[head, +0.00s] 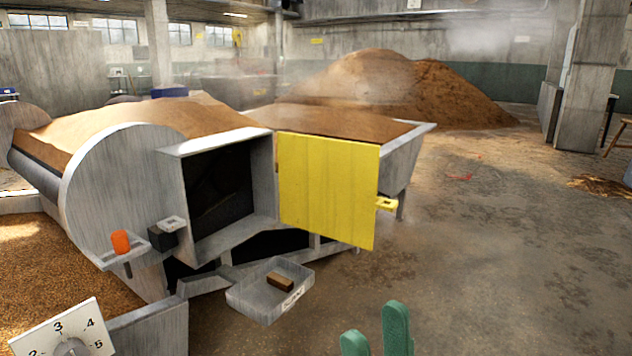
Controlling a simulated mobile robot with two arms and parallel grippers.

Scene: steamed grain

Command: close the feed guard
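The feed guard appears to be the yellow door (328,190). It stands swung open to the right of the dark square opening (222,185) in the grey machine, hinged at the opening's right side. A yellow latch tab (386,204) with a slot sticks out from its free right edge. A dark latch block (162,238) sits on the opening's left side. My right gripper (376,338) shows as two green fingers at the bottom edge, spread apart with nothing between them, nearer to me and below the door. My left gripper is not in view.
A grey tray (240,303) holding a brown block (280,281) juts out below the opening. An orange knob (121,242) stands on a small shelf. A numbered dial (70,346) is at lower left. The floor right of the door is mostly clear.

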